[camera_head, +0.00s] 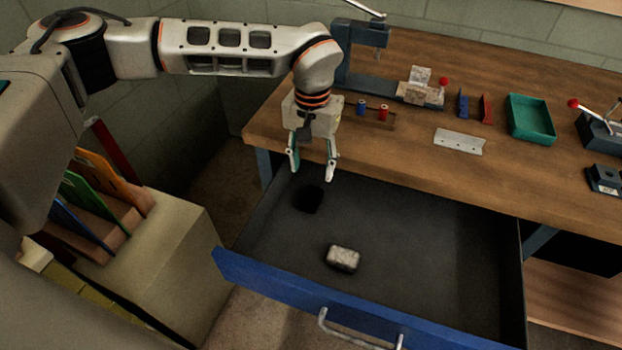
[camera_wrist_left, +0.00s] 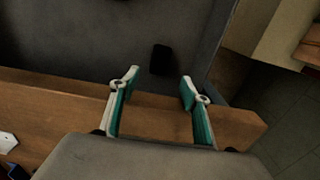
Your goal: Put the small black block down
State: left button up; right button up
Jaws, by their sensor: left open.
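The small black block (camera_head: 308,199) lies on the dark floor of the open drawer, near its back left corner. It also shows in the left wrist view (camera_wrist_left: 161,59), beyond the fingertips and apart from them. My left gripper (camera_head: 312,175) is open and empty above the back left of the drawer, by the bench's front edge. In the left wrist view its two green-padded fingers (camera_wrist_left: 160,80) are spread wide with nothing between them. My right gripper is not in view.
The drawer has a blue front (camera_head: 290,290) and also holds a pale grey block (camera_head: 342,259). The wooden bench top (camera_head: 410,150) bears a green tray (camera_head: 530,119), a metal plate (camera_head: 459,141), and red and blue pieces. A cabinet with coloured folders (camera_head: 90,190) stands left. The drawer's right side is clear.

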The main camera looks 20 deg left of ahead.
pick_arm(q)
notch_tip(320, 180, up, 5)
jog(key=shift+s+f, duration=0.1)
dwell(0.7)
